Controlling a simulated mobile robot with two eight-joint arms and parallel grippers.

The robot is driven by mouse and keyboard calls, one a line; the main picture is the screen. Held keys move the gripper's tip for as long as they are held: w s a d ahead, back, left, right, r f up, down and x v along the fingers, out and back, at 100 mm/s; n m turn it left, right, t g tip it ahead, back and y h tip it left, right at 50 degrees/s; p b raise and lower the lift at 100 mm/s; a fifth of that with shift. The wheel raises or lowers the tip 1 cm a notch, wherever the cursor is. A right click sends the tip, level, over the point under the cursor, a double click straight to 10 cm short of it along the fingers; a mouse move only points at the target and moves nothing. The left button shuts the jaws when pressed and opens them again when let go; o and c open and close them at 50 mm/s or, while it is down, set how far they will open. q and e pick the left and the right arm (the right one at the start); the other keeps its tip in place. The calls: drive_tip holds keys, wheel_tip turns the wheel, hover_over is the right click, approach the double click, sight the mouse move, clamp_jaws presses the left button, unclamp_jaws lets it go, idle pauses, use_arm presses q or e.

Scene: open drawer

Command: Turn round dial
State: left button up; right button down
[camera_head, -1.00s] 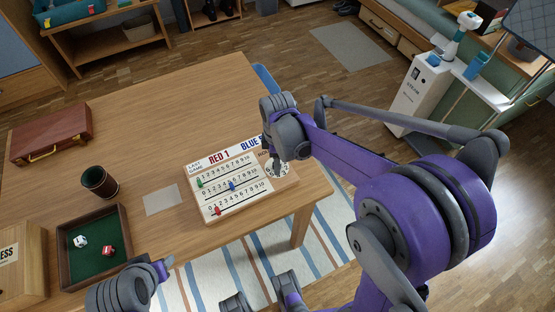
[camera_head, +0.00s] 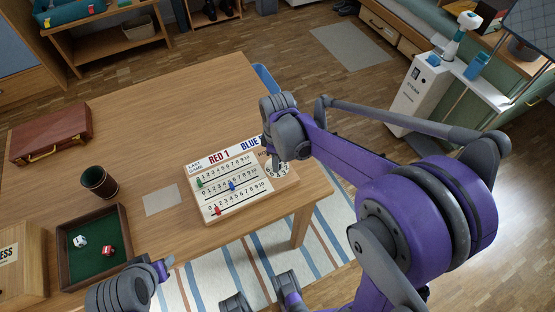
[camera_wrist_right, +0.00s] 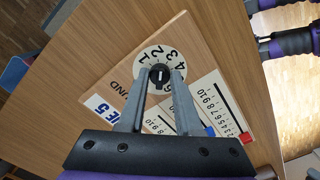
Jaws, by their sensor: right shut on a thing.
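The wooden scoreboard (camera_head: 212,195) lies on the table, with rows of numbers and green, blue and red sliders. Its round white dial (camera_wrist_right: 150,58) carries black numbers and has a small black knob (camera_wrist_right: 159,76) at its centre. In the head view the dial (camera_head: 279,170) shows only in part beside my right gripper. My right gripper (camera_wrist_right: 160,74) is shut on the knob, with one finger on each side. My left gripper (camera_head: 163,268) is at the lower left, in front of the table's edge; its jaw opening cannot be made out.
A green-lined dice tray (camera_head: 68,279) with a white and a red die, a dark cup (camera_head: 98,182), a brown case (camera_head: 50,135) and a grey card (camera_head: 162,199) are left of the scoreboard. The table's (camera_head: 190,105) far middle is clear.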

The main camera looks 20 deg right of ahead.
drive_tip(key=m, duration=0.5)
drive_tip(key=shift+m, duration=0.3)
drive_tip(key=m, duration=0.5)
drive_tip(key=shift+a, duration=0.1)
drive_tip(key=m, duration=0.5)
drive_tip(key=shift+m+b, duration=0.3)
drive_tip(key=shift+m, duration=0.1)
drive_tip(key=m, duration=0.4)
drive_tip(key=shift+m, duration=0.4)
drive_tip(key=c, duration=0.6)
unclamp_jaws()
wheel_tip(320, 180, up, 11)
drive_tip(key=p, duration=0.1)
